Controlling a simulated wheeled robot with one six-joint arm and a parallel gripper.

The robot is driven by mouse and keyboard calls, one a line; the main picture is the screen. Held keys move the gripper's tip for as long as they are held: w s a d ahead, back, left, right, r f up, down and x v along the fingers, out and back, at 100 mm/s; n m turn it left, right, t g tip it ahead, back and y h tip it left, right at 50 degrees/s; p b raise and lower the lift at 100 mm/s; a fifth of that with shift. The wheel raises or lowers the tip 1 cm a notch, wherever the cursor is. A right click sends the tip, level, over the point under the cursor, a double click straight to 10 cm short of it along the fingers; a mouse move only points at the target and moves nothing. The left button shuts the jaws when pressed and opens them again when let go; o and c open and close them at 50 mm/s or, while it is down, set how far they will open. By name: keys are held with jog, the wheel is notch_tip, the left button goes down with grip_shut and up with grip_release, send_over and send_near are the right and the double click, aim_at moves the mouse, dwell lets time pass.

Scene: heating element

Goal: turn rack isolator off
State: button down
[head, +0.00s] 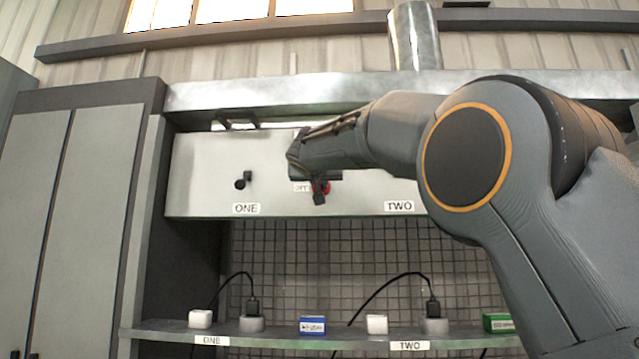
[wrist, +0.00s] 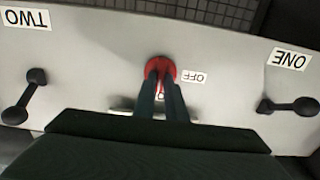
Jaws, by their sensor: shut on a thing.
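The rack isolator is a red round knob (wrist: 160,65) on the pale panel, with an OFF label (wrist: 194,77) beside it. In the head view the red knob (head: 326,188) is mostly hidden behind my gripper (head: 319,190). In the wrist view both fingers of my gripper (wrist: 162,90) reach onto the knob and are shut on its handle. The handle's exact angle is hard to tell behind the fingers.
Black switch handles marked ONE (wrist: 290,106) and TWO (wrist: 24,97) flank the knob. Below the panel a shelf (head: 270,340) carries plugs, cables, white blocks, a blue box (head: 312,325) and a green box (head: 498,323). A tall cabinet (head: 70,220) stands at the left.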

jog(key=shift+n, duration=0.3)
jog(key=shift+a+f+n+p, duration=0.1)
jog(key=shift+n+p, duration=0.1)
jog(key=shift+n, duration=2.65)
jog(key=shift+a+f+n+p, duration=0.1)
jog(key=shift+f+n+p, duration=0.05)
jog(key=shift+n, duration=2.75)
jog(key=shift+a+f+n+p, duration=0.1)
jog(key=shift+n+p, duration=0.1)
jog(key=shift+n, duration=2.65)
jog(key=c, duration=1.8)
grip_release()
